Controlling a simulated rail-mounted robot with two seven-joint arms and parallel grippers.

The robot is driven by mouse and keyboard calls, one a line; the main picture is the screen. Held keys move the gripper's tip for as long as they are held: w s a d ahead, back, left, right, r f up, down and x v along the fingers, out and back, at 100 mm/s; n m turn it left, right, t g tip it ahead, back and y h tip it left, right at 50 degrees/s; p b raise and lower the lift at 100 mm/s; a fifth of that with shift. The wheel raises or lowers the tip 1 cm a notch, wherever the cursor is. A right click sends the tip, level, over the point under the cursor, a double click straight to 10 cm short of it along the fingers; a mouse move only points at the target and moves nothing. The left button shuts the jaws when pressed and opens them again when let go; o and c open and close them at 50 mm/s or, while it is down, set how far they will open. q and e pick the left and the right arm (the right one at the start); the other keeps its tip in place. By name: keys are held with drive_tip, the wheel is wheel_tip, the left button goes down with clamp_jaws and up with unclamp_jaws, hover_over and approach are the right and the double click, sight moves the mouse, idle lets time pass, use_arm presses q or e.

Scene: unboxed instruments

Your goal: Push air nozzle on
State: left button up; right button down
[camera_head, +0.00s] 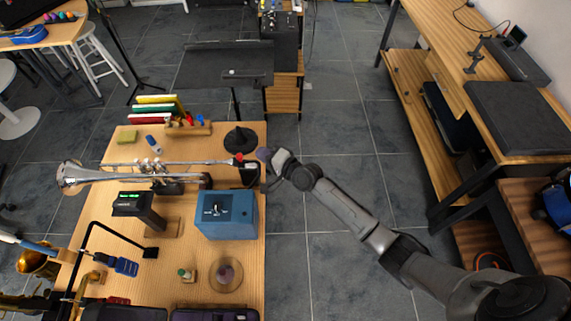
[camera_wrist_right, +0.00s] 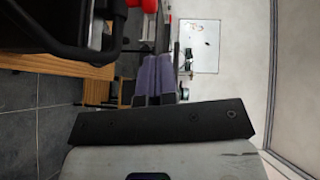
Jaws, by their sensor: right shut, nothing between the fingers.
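The trumpet (camera_head: 112,173) lies across the table on a dark stand, its silver bell at the left. At its right end is a small red and black piece (camera_head: 239,159), which may be the air nozzle, beside a black upright holder (camera_head: 249,174). My right gripper (camera_head: 264,155) is at the table's right edge, just right of that piece, with its purple fingertips together and empty. The shut fingers (camera_wrist_right: 153,76) also show in the right wrist view, with red parts (camera_wrist_right: 149,5) beyond them at the top. Whether they touch anything is unclear. My left gripper is out of view.
A blue box (camera_head: 228,216) with a dial and a black meter with a green display (camera_head: 130,204) stand in front of the trumpet. A black cone-shaped thing (camera_head: 240,139) is behind its right end. The floor right of the table is open.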

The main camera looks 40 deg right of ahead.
drive_tip(key=v, duration=0.9)
drive_tip(key=shift+s+p, duration=0.35)
drive_tip(key=shift+d, duration=0.1)
drive_tip(key=s+a+f+n+g, duration=0.35)
drive_tip(key=n+g, duration=0.25)
drive_tip(key=n, duration=0.4)
drive_tip(key=s+r+n+g+h, duration=0.35)
drive_tip(key=s+n+h, duration=0.2)
drive_tip(key=s, duration=1.05)
drive_tip(key=s+a+f+g, duration=0.2)
drive_tip(key=s+f+g, duration=0.15)
drive_tip(key=s, duration=0.75)
wheel_tip(320, 180, up, 24)
drive_tip(key=t+p, duration=0.1)
drive_tip(key=p, duration=2.4)
drive_tip(key=shift+d+m, duration=0.25)
drive_tip(key=shift+m, duration=0.2)
